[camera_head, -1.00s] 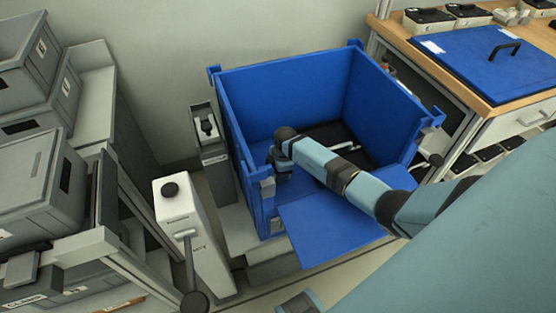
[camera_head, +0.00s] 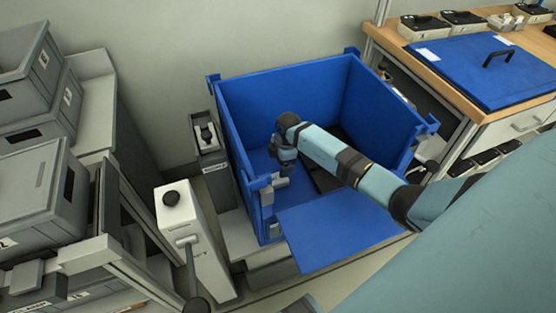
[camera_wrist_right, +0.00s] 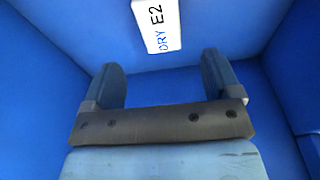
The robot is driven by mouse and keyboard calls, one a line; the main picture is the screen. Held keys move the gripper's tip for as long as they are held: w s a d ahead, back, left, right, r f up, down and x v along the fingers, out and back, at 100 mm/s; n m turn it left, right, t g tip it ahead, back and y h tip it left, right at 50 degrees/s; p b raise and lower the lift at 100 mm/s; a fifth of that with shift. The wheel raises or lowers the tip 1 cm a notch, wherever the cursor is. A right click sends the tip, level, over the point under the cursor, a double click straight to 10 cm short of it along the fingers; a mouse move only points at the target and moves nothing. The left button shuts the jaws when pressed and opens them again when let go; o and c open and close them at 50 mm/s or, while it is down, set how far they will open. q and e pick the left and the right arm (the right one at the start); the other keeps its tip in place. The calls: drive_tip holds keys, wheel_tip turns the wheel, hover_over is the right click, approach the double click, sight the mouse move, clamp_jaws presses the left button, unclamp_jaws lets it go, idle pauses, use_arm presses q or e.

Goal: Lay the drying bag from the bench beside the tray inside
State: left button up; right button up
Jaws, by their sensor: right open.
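The white drying bag (camera_wrist_right: 160,24), marked "DRY E2", lies flat on a blue surface inside the blue crate in the right wrist view. My right gripper (camera_wrist_right: 162,66) is open, its two fingers apart and empty; the bag is beyond the fingertips, clear of both. In the head view the right gripper (camera_head: 281,180) points down inside the left part of the blue crate (camera_head: 283,92). A dark tray (camera_head: 325,180) lies on the crate floor to its right, partly hidden by my right arm. My left gripper is not in view.
The crate's front flap (camera_head: 338,225) hangs folded outward. A white post with a black knob (camera_head: 171,198) stands left of the crate. Grey bins (camera_head: 35,200) fill the left shelves. A wooden bench (camera_head: 470,95) at right holds a blue lid (camera_head: 485,65) and several small boxes.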

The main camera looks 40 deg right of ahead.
drive_tip(key=shift+d+r, duration=0.2)
drive_tip(key=shift+r, duration=1.5)
